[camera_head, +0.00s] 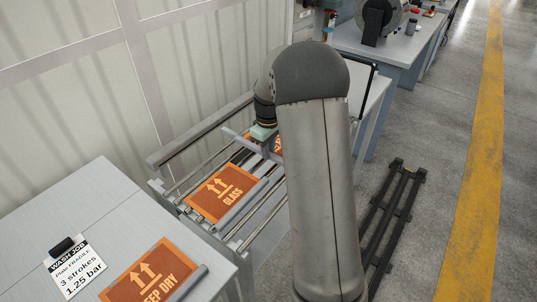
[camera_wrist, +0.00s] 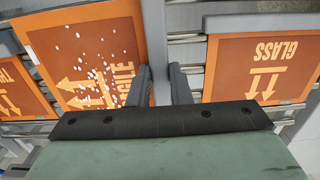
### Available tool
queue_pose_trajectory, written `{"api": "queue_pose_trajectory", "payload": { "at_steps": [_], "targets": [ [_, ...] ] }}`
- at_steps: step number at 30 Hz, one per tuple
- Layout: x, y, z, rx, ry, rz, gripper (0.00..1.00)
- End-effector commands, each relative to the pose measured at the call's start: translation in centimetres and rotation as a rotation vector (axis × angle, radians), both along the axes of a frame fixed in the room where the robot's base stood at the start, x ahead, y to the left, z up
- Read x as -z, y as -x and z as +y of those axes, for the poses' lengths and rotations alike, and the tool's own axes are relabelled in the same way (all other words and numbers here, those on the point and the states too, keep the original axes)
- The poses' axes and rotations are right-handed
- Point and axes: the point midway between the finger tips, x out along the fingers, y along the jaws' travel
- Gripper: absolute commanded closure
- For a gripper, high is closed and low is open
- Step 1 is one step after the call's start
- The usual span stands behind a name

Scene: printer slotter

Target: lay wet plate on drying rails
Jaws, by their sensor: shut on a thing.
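The wet plate (camera_wrist: 90,50) is an orange printed plate dotted with white drops in the wrist view. My gripper (camera_wrist: 161,85) is shut on its right edge, with one finger on each side of that edge. The plate lies over the drying rails (camera_wrist: 185,52), slightly turned against the neighbouring plates. I cannot tell whether it touches the rails. In the head view, my gripper (camera_head: 266,148) is over the rack beyond the GLASS plate, and my arm hides most of what it holds.
The GLASS plate (camera_head: 222,192) lies on the rails at the near end. Another orange plate (camera_wrist: 12,92) is at the wrist view's left edge. A grey table (camera_head: 75,205) in front carries a KEEP DRY plate (camera_head: 150,270) and a WASH JOB card (camera_head: 75,268). A black rack (camera_head: 390,215) is on the floor.

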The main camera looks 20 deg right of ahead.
Motion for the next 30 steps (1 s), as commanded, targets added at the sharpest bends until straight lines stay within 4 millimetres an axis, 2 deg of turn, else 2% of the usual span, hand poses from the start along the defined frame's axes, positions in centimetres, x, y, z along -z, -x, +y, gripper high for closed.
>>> {"api": "queue_pose_trajectory", "payload": {
  "at_steps": [4,10,21,22,24,30],
  "targets": [
    [0.7,-0.6,-0.3,0.001,0.001,0.000,1.00],
    [3.5,-0.6,-0.3,0.000,0.000,0.001,1.00],
    [4.2,-0.6,-0.3,0.000,0.001,-0.002,1.00],
    [4.2,-0.6,-0.3,0.000,0.000,-0.001,0.80],
    [4.1,-0.6,-0.3,0.000,0.000,-0.001,0.60],
    [4.1,-0.6,-0.3,0.000,0.000,-0.001,0.60]
  ]
}}
